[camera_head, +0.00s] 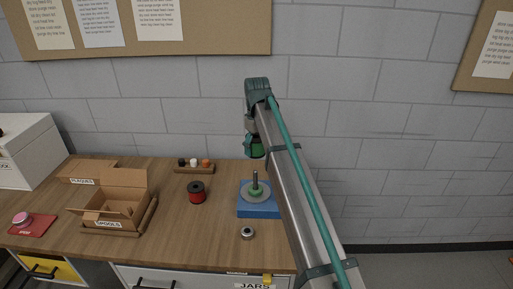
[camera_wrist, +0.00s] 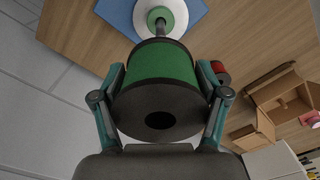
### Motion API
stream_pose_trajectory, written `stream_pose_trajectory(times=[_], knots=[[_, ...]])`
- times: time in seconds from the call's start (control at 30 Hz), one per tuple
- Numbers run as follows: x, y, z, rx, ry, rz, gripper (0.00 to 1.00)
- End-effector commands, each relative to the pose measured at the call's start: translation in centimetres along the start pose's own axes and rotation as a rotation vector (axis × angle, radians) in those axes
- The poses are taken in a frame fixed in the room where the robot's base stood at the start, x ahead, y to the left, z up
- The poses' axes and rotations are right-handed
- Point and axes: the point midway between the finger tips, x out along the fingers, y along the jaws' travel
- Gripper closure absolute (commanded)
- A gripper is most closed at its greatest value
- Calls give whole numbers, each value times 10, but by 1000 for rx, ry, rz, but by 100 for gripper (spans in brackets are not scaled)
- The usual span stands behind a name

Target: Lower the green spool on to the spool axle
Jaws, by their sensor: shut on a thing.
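The green spool (camera_wrist: 160,67) has black flanges and a dark centre hole. My gripper (camera_wrist: 160,85) is shut on it, one finger on each side. In the head view my gripper (camera_head: 250,148) holds the green spool (camera_head: 257,147) in the air above and behind the axle, partly hidden by my arm. The spool axle (camera_head: 255,181) is an upright dark post on a round grey and green base on a blue block (camera_head: 259,210). In the wrist view the axle (camera_wrist: 160,27) shows beyond the spool, apart from it or partly hidden by it.
A red spool (camera_head: 196,192) stands left of the blue block. An open cardboard box labelled SPOOLS (camera_head: 108,203) is further left. A rack of small jars (camera_head: 194,166) stands behind. A small round metal part (camera_head: 248,233) lies in front of the block.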

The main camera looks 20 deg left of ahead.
Motion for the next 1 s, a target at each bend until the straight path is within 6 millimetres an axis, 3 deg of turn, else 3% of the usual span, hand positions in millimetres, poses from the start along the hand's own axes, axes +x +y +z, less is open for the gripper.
stream_pose_trajectory(times=[0.57,1.0], knots=[[-2,0,0,-13,0,0,66],[31,0,1,-13,0,0,66]])
